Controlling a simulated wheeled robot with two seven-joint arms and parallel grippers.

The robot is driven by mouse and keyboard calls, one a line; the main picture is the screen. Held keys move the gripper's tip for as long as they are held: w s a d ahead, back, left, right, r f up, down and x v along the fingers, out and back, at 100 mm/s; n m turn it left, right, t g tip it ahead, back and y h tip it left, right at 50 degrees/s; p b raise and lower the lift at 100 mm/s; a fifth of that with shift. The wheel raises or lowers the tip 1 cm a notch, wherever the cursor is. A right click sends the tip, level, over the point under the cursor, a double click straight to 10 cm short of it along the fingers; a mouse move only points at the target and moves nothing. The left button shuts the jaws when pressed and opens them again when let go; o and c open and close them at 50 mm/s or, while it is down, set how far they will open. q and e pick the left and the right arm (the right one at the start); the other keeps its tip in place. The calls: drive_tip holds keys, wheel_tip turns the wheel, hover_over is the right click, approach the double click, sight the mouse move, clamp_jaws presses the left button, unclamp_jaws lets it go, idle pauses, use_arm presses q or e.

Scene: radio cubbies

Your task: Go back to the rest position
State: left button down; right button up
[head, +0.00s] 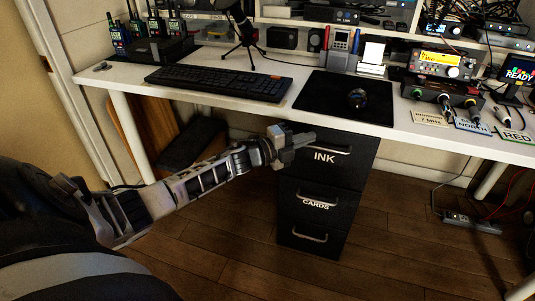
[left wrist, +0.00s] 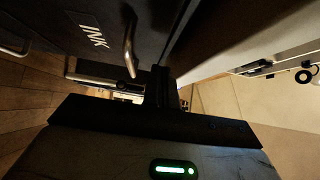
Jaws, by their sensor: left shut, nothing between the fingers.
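My left gripper (head: 303,142) reaches in from the left in the head view, in front of the top drawer of a black drawer unit (head: 307,208) under the desk. It is shut and holds nothing. The drawer handle marked INK (head: 328,149) is just beside the fingertips; whether they touch it I cannot tell. In the left wrist view the INK drawer handle (left wrist: 130,48) shows close by, and the dark fingers (left wrist: 160,92) are together. The drawers look closed. My right gripper is not in view.
The white desk (head: 205,93) above carries a keyboard (head: 219,82), a dark mat with a mouse (head: 357,98), radios (head: 442,63) and a small tripod (head: 244,45). A power strip (head: 471,223) with cables lies on the wooden floor at right. The floor before the drawers is clear.

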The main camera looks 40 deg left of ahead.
use_arm(q)
drive_tip(key=v, duration=1)
drive_tip(key=shift+s+p, duration=0.35)
drive_tip(key=shift+p, duration=0.1)
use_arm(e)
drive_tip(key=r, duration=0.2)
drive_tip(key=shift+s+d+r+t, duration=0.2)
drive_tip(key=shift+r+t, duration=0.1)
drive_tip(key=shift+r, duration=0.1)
